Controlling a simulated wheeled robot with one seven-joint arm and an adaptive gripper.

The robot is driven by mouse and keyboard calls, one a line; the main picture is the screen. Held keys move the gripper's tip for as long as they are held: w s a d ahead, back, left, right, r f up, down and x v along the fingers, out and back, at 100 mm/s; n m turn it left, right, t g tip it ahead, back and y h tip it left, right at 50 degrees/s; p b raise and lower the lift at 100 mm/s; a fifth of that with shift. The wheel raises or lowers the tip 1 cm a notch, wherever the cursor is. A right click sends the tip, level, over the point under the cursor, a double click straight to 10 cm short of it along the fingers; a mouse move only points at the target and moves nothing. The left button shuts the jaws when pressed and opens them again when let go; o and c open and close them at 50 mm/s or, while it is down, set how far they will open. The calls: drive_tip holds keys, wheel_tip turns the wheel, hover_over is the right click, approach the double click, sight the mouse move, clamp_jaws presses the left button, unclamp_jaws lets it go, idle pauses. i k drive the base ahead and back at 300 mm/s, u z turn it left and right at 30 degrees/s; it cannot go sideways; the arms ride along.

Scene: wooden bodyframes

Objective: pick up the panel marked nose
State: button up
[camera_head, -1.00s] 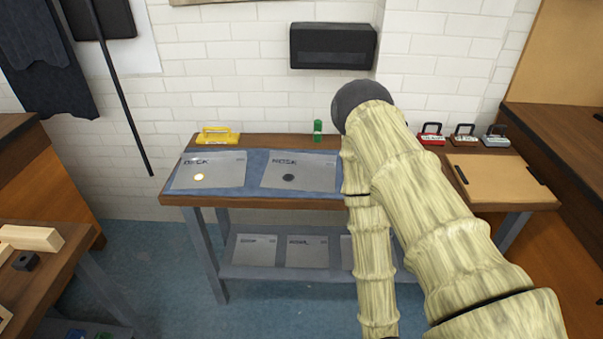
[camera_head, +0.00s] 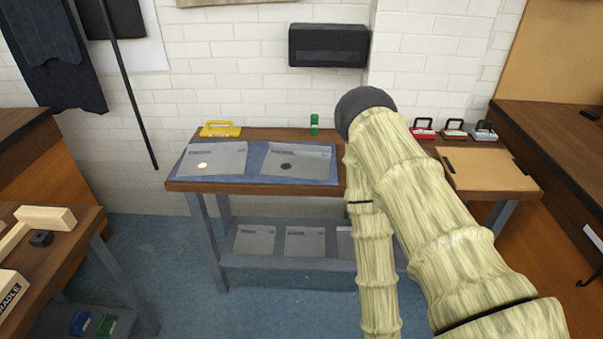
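Two grey panels lie flat on a blue mat (camera_head: 253,175) on the wooden table by the wall. The right one (camera_head: 296,156) has a dark round spot, and its marking is too small to read now; it looked like "NOSE" a second ago. The left panel (camera_head: 213,158) has a pale yellow spot, and its marking is also unreadable now. More grey panels lie on the lower shelf (camera_head: 290,263), including one in the middle (camera_head: 305,241); their markings are illegible. My pale ribbed arm rises at the right of the view and hides the table's right part. My gripper is out of view.
A yellow-handled item (camera_head: 220,129) and a green item (camera_head: 314,125) stand at the table's back edge. A tan board (camera_head: 487,170) lies on the right. A bench (camera_head: 80,225) with wooden parts stands at left. Blue floor is open between bench and table.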

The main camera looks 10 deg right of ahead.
sight(281, 160)
drive_tip(key=k, duration=0.95)
drive_tip(key=u, duration=0.85)
drive_tip(key=i, duration=1.5)
drive_tip(key=z, duration=0.75)
drive_tip(key=i, duration=0.65)
drive_tip(key=z, duration=0.65)
